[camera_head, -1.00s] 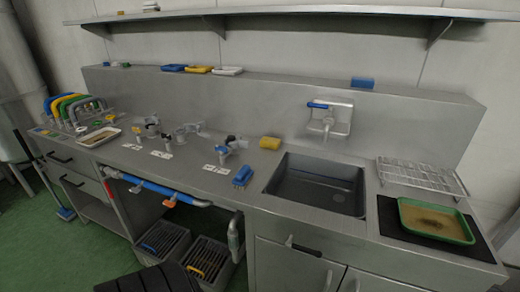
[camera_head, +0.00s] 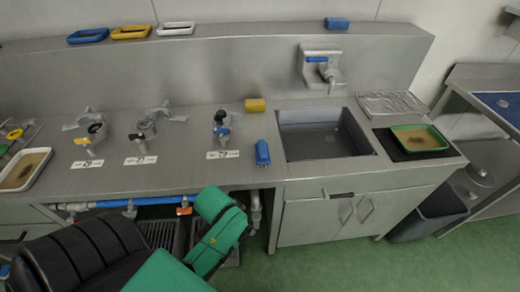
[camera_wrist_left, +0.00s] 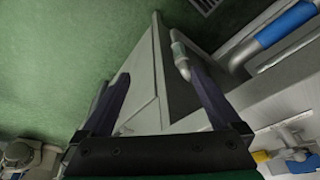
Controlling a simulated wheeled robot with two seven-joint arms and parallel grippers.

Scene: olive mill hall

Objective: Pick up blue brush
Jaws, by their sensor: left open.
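A blue brush (camera_head: 262,152) lies on the steel counter just left of the sink (camera_head: 322,136). A second blue block-like item (camera_head: 336,23) sits on the ledge behind the sink; I cannot tell what it is. My left gripper (camera_wrist_left: 158,75) shows in the left wrist view with its two dark fingers apart and nothing between them. It is over the floor and cabinet front, away from the brush. In the head view only my green arm shows, low in front of the counter. My right gripper is not in view.
A yellow sponge (camera_head: 255,105) lies behind the brush. Several valves stand left, including one (camera_head: 221,124) close by. A green tray (camera_head: 419,138) lies right of the sink. A blue pipe (camera_head: 155,202) runs under the counter edge. Cabinet handles (camera_head: 338,195) project below the sink.

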